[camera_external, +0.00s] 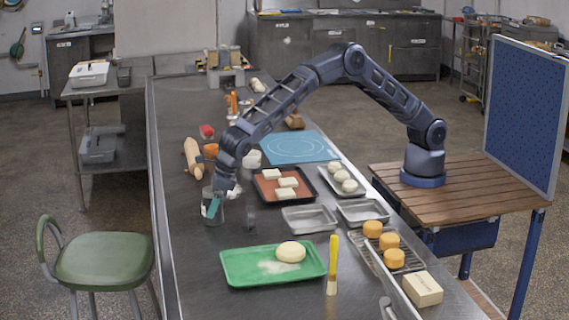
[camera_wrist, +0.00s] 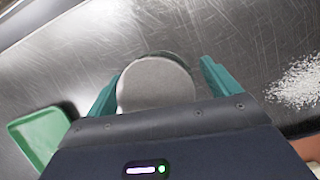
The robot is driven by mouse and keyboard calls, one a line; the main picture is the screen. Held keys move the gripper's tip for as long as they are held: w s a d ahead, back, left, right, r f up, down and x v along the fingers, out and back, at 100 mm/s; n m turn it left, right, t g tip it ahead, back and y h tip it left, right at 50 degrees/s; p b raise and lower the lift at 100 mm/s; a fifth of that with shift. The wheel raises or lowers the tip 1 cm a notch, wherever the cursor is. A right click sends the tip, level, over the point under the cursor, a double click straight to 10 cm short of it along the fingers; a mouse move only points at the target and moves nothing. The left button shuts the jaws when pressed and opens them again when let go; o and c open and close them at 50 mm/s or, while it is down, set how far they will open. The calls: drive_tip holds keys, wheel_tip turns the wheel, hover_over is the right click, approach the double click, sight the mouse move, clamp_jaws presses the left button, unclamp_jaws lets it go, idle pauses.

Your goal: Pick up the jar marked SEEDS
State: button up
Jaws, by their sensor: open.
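A glass jar (camera_external: 211,211) stands on the metal counter near its left edge. In the wrist view the jar (camera_wrist: 155,85) shows from above with a pale, round top. No marking on it can be read in either view. My gripper (camera_external: 212,203) is at the jar, pointing down. In the wrist view its teal fingers (camera_wrist: 157,82) are open, one on each side of the jar. I cannot tell whether either finger touches it.
A green tray (camera_external: 240,276) with dough lies nearer the camera; it also shows in the wrist view (camera_wrist: 38,135). Pale grains (camera_wrist: 298,82) lie on the counter to the right. A red-brown tray (camera_external: 262,187) with white blocks and empty metal pans (camera_external: 309,217) lie right of the jar.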

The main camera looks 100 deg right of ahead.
drive_tip(key=c, duration=1.2)
drive_tip(key=shift+c, duration=0.9)
drive_tip(key=shift+r, duration=0.15)
